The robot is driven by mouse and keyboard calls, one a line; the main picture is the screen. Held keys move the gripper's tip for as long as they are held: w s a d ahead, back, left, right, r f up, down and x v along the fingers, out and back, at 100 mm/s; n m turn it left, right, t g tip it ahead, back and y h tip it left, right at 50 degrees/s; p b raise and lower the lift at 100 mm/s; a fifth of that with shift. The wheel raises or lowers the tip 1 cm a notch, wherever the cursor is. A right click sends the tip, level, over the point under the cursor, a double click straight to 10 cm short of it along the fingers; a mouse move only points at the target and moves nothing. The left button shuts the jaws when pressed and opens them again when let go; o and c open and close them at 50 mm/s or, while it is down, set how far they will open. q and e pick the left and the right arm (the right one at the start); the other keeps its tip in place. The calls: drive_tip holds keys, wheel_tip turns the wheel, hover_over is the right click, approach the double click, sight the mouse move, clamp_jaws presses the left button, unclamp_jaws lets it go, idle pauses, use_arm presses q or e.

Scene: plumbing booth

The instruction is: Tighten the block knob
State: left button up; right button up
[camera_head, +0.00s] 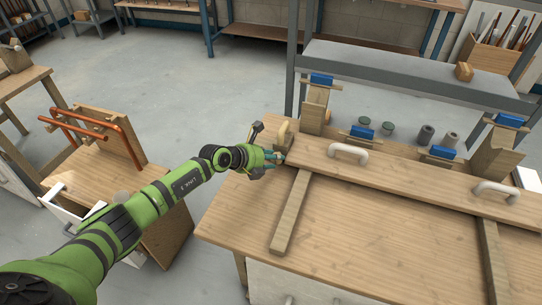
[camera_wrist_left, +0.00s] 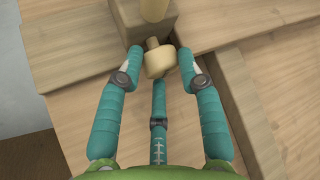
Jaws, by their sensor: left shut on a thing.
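A pale wooden block knob (camera_wrist_left: 157,64) on a short stem sticks out of a wooden block (camera_wrist_left: 146,36) in the left wrist view. My left gripper (camera_head: 279,157) is at the left end of the long board on the workbench. In the wrist view its teal fingers are around the knob, one on each side and one below, shut on it. The block (camera_head: 284,134) also shows in the head view, just behind the gripper. The gripper hides the knob there. I cannot tell how far the knob is turned. My right gripper is in neither view.
The long board (camera_head: 420,185) with white handles (camera_head: 348,152) lies across the workbench (camera_head: 235,215). Upright wooden posts (camera_head: 314,108), blue-topped clamps (camera_head: 362,131) and small cups (camera_head: 426,134) stand behind it. A wooden stand with copper pipe (camera_head: 128,140) is at the left. The bench's front left is clear.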

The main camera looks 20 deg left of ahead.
use_arm(q)
drive_tip(key=shift+s+d+f, duration=0.1)
drive_tip(key=shift+s+f, duration=0.15)
drive_tip(key=shift+f, duration=0.2)
drive_tip(key=o, duration=1.1)
drive_tip(key=shift+o, duration=0.2)
drive_tip(key=shift+w+r, duration=0.1)
drive_tip(key=shift+r, duration=0.1)
drive_tip(key=shift+r, duration=0.1)
drive_tip(key=v, duration=1.2)
drive_tip(key=shift+w, duration=0.1)
